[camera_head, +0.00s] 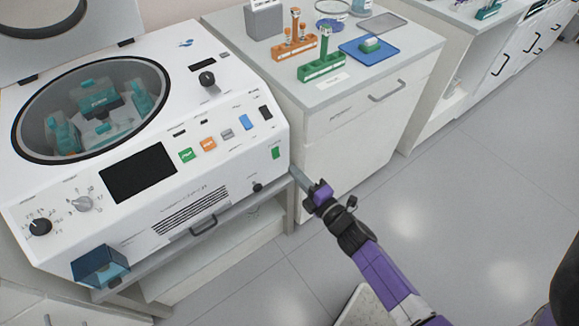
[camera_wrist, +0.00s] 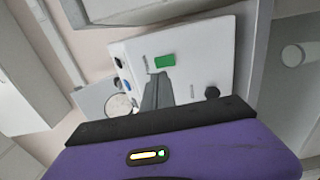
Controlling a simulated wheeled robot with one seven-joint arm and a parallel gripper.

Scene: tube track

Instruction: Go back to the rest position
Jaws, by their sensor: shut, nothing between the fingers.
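My gripper (camera_head: 296,174) is at the end of my purple and black arm, beside the right front corner of a white centrifuge (camera_head: 225,160). Its narrow grey fingers are together and hold nothing. In the wrist view the gripper (camera_wrist: 157,82) points at the centrifuge's white panel (camera_wrist: 195,50), near a green button (camera_wrist: 164,60) and a black knob (camera_wrist: 212,92). I cannot tell whether the fingertips touch the machine.
The centrifuge's lid is up, showing teal tube holders (camera_head: 100,100) inside. Behind it, a counter (camera_head: 410,55) carries an orange rack (camera_head: 294,48), a green rack (camera_head: 322,66) and a blue tray (camera_head: 350,52). The grey floor (camera_head: 480,180) to the right is clear.

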